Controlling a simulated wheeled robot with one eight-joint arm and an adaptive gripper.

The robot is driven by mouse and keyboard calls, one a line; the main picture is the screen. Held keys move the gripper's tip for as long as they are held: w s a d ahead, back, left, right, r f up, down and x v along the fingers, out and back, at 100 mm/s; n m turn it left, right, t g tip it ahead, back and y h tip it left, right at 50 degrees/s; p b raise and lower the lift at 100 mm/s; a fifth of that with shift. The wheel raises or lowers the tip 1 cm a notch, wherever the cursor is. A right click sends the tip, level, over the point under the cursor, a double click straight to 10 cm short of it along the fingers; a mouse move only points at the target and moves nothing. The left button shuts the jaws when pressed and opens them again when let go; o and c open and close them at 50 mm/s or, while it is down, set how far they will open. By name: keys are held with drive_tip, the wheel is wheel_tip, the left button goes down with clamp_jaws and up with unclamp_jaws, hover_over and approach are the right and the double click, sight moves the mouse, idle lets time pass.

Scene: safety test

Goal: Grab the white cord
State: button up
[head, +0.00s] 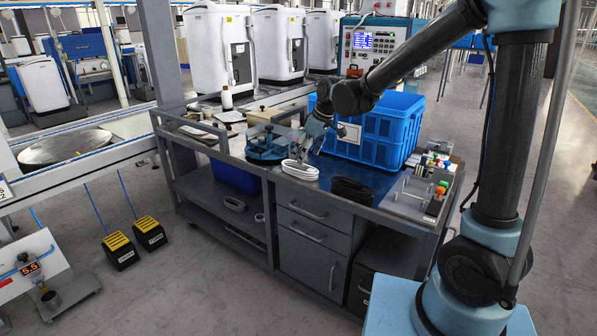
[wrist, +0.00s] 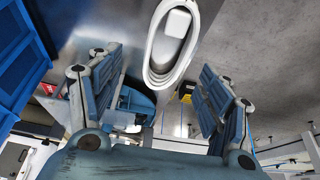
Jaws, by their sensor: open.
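The white cord (head: 300,170) lies coiled on the front edge of the workbench top, above the drawers. In the wrist view the white cord (wrist: 152,76) is an elongated loop with a white block-like part inside it, at the upper middle. My gripper (head: 312,140) is just above and behind the cord in the head view, pointing down. In the wrist view my gripper (wrist: 160,78) has its two blue-grey fingers spread wide, with nothing held between them. The cord's near end appears between the fingers; I cannot tell the exact height gap.
A blue crate (head: 401,135) stands right behind my gripper. A blue round fixture (head: 265,152) sits left of the cord, a black coil (head: 351,190) right of it. A board with coloured knobs (head: 412,196) is at the right end. Another pale coil (head: 233,204) lies on the lower shelf.

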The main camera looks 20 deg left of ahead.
sight(300, 166)
drive_tip(key=shift+x, duration=2.9)
drive_tip(key=shift+s+a, duration=0.1)
drive_tip(key=shift+s, duration=0.1)
drive_tip(key=c, duration=1.2)
